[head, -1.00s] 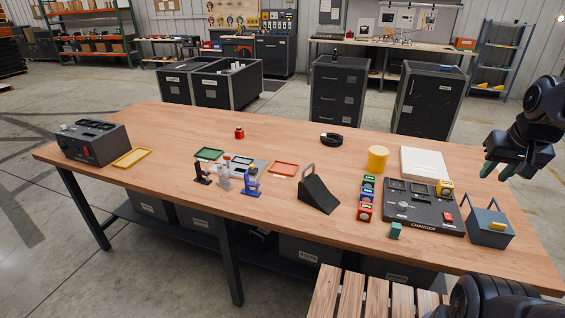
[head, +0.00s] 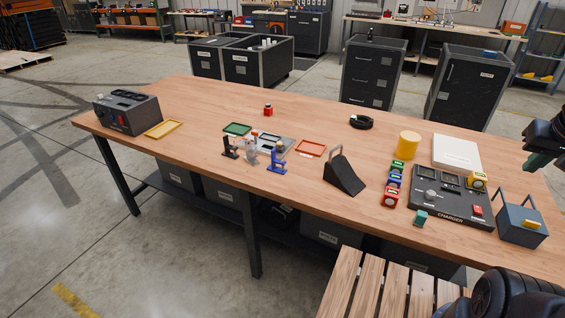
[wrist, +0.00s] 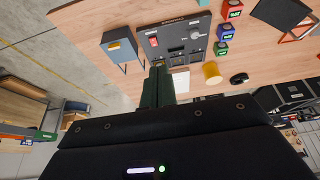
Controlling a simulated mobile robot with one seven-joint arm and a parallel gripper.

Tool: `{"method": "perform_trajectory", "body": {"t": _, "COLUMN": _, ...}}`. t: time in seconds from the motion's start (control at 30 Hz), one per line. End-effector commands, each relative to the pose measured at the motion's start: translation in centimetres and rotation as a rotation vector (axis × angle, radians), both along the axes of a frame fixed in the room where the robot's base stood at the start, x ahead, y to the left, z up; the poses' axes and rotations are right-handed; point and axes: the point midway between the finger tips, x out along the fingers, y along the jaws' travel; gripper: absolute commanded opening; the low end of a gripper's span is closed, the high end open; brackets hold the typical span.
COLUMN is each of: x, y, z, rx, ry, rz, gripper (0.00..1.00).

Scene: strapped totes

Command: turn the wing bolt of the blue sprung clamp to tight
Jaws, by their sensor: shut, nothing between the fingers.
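The blue sprung clamp (head: 277,160) stands upright near the front edge of the table, right of a grey clamp (head: 251,154) and a black clamp (head: 229,148). Its wing bolt is too small to make out. My gripper (head: 538,160) is at the right edge of the head view, far from the clamp and partly cut off. In the wrist view my gripper (wrist: 158,82) shows its green fingers together and empty. I cannot pick out the blue clamp in the wrist view.
A black wedge with a handle (head: 345,178) stands right of the clamps. A charger (head: 450,200), a blue-grey box (head: 522,226) and a yellow cylinder (head: 408,145) are farther right.

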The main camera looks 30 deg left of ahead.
Motion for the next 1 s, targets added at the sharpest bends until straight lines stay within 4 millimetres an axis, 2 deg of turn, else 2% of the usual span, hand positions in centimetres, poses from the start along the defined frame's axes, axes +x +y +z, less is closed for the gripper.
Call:
{"method": "perform_trajectory", "body": {"t": 0.27, "x": 5.4, "y": 4.3, "z": -1.9, "rx": -0.024, "ry": 0.024, "rz": 0.035, "gripper": 0.00}}
{"method": "perform_trajectory", "body": {"t": 0.6, "x": 11.6, "y": 11.5, "z": -6.1, "rx": -0.003, "ry": 0.054, "rz": 0.099, "gripper": 0.00}}
{"method": "perform_trajectory", "body": {"t": 0.8, "x": 14.2, "y": 16.2, "z": -9.3, "rx": 0.037, "ry": 0.076, "rz": 0.140, "gripper": 0.00}}
{"method": "perform_trajectory", "body": {"t": 1.0, "x": 16.0, "y": 21.3, "z": -12.6, "rx": 0.100, "ry": 0.103, "rz": 0.179, "gripper": 0.00}}
